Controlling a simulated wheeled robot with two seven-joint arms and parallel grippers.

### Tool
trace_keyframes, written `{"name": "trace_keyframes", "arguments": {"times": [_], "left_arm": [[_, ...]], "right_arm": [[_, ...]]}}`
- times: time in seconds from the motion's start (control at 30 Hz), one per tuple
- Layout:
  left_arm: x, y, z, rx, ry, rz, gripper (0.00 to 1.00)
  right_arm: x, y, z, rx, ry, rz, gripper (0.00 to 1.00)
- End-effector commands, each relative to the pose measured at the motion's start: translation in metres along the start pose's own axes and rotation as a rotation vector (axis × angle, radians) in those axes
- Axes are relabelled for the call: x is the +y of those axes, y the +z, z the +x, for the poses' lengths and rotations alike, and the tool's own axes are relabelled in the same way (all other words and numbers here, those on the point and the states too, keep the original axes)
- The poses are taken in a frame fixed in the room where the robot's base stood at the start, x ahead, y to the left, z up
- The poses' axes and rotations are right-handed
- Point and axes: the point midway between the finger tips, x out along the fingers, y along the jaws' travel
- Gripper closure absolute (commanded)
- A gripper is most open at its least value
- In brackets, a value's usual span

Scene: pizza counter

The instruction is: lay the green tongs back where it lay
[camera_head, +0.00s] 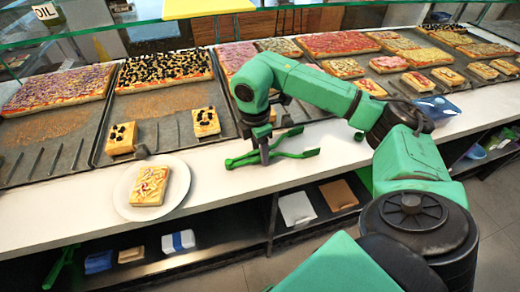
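The green tongs (240,161) are at the white counter's front strip, right of the plate, with their two arms spread apart. My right gripper (264,155) points down over them, and its dark fingers appear closed on the tongs near their middle. The fingers hide part of the tongs. I cannot tell whether the tongs touch the counter or hang just above it. My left gripper is not clearly seen.
A white plate (125,203) with a pizza slice (149,186) stands left of the tongs. Trays of pizza (52,160) line the counter behind. A blue container (437,110) is at the right. The counter strip (50,215) left of the plate is clear.

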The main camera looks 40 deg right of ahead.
Motion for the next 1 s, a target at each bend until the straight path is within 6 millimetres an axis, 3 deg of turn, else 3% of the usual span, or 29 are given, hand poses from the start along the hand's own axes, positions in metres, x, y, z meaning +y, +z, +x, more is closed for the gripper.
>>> {"name": "trace_keyframes", "arguments": {"times": [0.03, 0.1, 0.43, 0.57, 0.77, 0.9, 1.0], "left_arm": [[0.0, 0.0, 0.0, 0.0, 0.0, 0.0, 0.5], [0.0, 0.0, 0.0, 0.0, 0.0, 0.0, 0.5], [0.0, 0.0, 0.0, 0.0, 0.0, -0.001, 0.5], [0.0, 0.001, 0.003, 0.0, 0.0, -0.001, 0.5], [0.0, 0.001, 0.01, 0.0, 0.0, -0.001, 0.5], [0.0, -0.001, -0.018, -0.001, 0.001, -0.001, 0.5], [0.0, -0.002, -0.03, 0.0, 0.001, -0.001, 0.5]], "right_arm": [[0.0, 0.0, 0.0, 0.0, 0.0, 0.0, 0.39], [0.0, 0.0, 0.0, 0.0, 0.0, 0.0, 0.12], [0.0, 0.0, -0.001, 0.0, 0.0, 0.0, 0.12], [0.001, -0.001, -0.01, 0.001, 0.002, 0.0, 0.12], [0.001, -0.001, -0.053, 0.004, 0.007, -0.001, 0.12], [0.001, 0.001, -0.107, -0.001, 0.007, 0.001, 0.12], [0.001, 0.001, -0.131, 0.0, 0.005, 0.001, 0.12]]}}
